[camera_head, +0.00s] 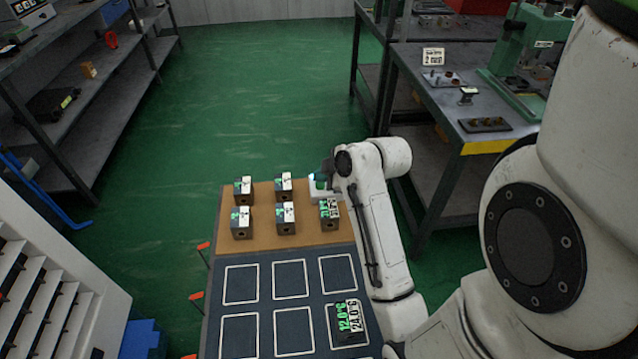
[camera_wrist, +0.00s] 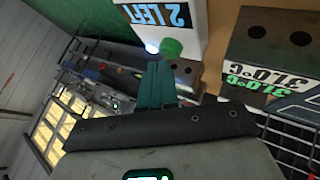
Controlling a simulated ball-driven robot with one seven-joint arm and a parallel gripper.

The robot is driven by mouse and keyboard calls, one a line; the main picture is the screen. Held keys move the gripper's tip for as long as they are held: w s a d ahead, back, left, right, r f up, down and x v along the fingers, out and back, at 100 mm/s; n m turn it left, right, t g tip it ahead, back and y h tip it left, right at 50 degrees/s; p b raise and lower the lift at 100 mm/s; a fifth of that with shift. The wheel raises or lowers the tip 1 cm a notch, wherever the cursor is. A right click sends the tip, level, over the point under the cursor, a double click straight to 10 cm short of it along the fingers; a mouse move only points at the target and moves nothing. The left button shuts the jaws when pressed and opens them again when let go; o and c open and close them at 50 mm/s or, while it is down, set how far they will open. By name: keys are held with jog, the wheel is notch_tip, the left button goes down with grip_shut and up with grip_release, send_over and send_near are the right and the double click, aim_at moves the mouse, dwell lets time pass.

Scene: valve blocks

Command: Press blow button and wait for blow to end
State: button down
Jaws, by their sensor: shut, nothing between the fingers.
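A white box (camera_wrist: 190,18) with a label reading "2 LEFT" is at the top of the wrist view. It has a round green button (camera_wrist: 172,48) and a lit white lamp (camera_wrist: 152,47) beside it. My gripper (camera_wrist: 158,66) has its teal fingers shut and empty, with the tips right at the green button; I cannot tell whether they touch it.
Several valve blocks (camera_head: 285,218) stand on the brown board (camera_head: 262,247). A workbench (camera_head: 420,95) stands at right, shelves (camera_head: 95,85) at left.

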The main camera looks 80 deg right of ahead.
aim_at(323, 186)
jog(key=shift+r+p, duration=2.95)
jog(key=shift+r, duration=0.1)
